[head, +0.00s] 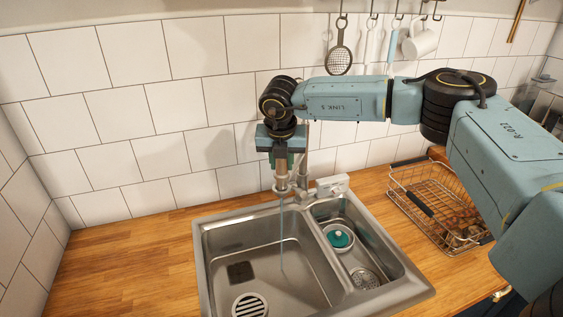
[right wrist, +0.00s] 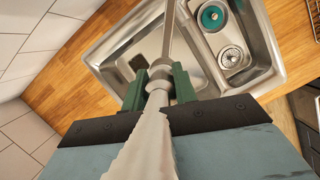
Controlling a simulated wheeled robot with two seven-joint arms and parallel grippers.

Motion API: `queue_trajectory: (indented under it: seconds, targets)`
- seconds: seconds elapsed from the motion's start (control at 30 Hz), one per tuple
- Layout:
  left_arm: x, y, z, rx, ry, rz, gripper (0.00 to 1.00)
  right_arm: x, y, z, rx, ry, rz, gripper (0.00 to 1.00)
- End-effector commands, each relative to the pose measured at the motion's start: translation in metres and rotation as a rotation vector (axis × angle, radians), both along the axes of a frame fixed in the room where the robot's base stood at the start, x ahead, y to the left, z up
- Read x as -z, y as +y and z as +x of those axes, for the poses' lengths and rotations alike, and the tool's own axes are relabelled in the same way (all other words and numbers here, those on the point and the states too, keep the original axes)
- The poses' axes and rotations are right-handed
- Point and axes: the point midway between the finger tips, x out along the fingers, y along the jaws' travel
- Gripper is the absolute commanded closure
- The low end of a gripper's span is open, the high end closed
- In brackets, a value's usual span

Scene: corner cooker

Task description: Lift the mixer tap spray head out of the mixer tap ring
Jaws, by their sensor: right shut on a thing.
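The mixer tap stands at the back rim of the steel sink, with its pale body (head: 330,184) to the right of my right gripper (head: 283,160). That gripper points down and is shut on the spray head (head: 282,184). In the right wrist view, the green fingers (right wrist: 160,90) stand either side of the grey spray head (right wrist: 160,82). A pale ribbed length (right wrist: 146,145) runs from it toward the camera. The ring is hard to make out at the fingertips, so I cannot tell whether the spray head is inside it. My left gripper is not in view.
The sink (head: 215,230) has a large left basin and a smaller right one holding a teal-and-white round item (head: 340,238). A thin bluish vertical line hangs below the spray head. A wire basket (head: 410,190) stands at right. Utensils and a mug (head: 420,42) hang above. The left worktop is clear.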

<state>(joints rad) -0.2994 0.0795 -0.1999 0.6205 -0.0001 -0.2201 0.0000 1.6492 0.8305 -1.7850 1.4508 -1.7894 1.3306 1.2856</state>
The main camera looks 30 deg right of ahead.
Motion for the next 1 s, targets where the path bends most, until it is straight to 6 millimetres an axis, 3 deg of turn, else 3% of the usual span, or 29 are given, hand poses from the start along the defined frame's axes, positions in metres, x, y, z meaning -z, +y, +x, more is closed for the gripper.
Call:
queue_trajectory:
  seconds: [0.6, 0.97, 1.0]
  targets:
    - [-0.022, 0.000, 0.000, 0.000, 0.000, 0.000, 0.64, -0.052, 0.000, 0.001, 0.000, -0.003, 0.001, 0.99]
    - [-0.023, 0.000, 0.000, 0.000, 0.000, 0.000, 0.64, -0.055, 0.000, 0.000, 0.000, -0.002, 0.001, 0.99]
    - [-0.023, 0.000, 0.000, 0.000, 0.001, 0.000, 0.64, -0.055, 0.000, 0.000, 0.000, -0.002, 0.001, 0.76]
